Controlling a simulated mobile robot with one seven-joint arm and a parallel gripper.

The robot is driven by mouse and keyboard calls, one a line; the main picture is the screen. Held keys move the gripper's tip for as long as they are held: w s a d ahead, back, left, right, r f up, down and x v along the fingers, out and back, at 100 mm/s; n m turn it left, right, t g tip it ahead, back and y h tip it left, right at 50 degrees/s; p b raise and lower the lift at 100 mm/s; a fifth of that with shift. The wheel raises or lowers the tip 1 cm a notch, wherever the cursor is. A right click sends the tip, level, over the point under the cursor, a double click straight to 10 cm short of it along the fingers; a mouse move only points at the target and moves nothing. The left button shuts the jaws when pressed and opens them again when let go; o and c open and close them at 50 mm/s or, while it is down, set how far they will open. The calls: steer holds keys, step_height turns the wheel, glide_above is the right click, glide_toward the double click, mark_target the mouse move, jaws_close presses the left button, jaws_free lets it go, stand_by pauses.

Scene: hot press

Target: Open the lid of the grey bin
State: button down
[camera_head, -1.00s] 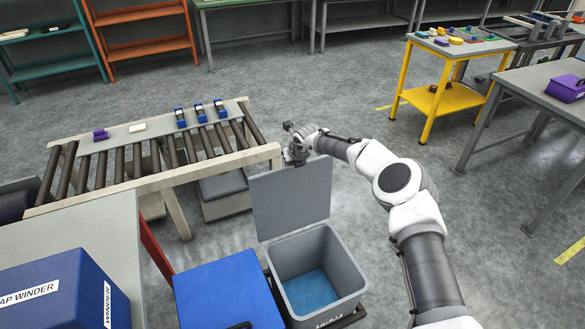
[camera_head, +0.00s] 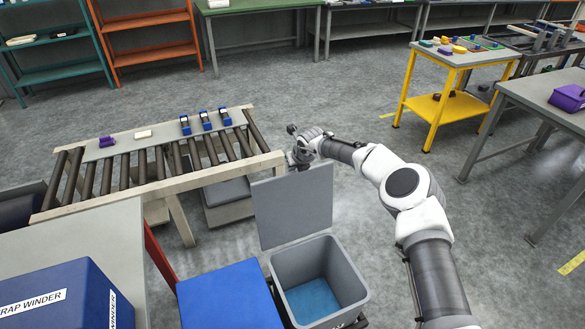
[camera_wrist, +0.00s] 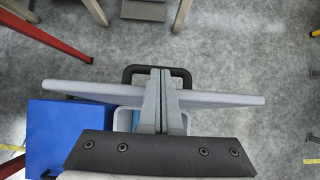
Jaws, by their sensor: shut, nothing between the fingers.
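The grey bin (camera_head: 345,270) stands open at the lower middle of the head view, with a blue bottom inside. Its grey lid (camera_head: 292,206) stands upright at the bin's far side. In the wrist view the lid (camera_wrist: 215,99) shows edge-on as a wide bar, with a dark handle loop (camera_wrist: 157,70) behind it. My gripper (camera_head: 298,160) is at the lid's top edge in the head view. In the wrist view my gripper's fingers (camera_wrist: 161,75) are together and empty, overlapping the lid edge and handle; I cannot tell whether they touch.
A blue-topped box (camera_head: 228,297) is left of the bin. A roller conveyor (camera_head: 160,165) lies behind it at the left. A grey table (camera_head: 75,250) with a blue box is at the lower left. The floor right of the lid is clear.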

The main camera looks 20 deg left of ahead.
steer(key=r+p, duration=0.1)
steer(key=r, duration=0.1)
steer(key=r+p, duration=0.3)
steer(key=r, duration=0.2)
steer(key=shift+s+d+r+p, duration=0.1)
steer(key=shift+s+d+p, duration=0.1)
steer(key=shift+s+p, duration=0.1)
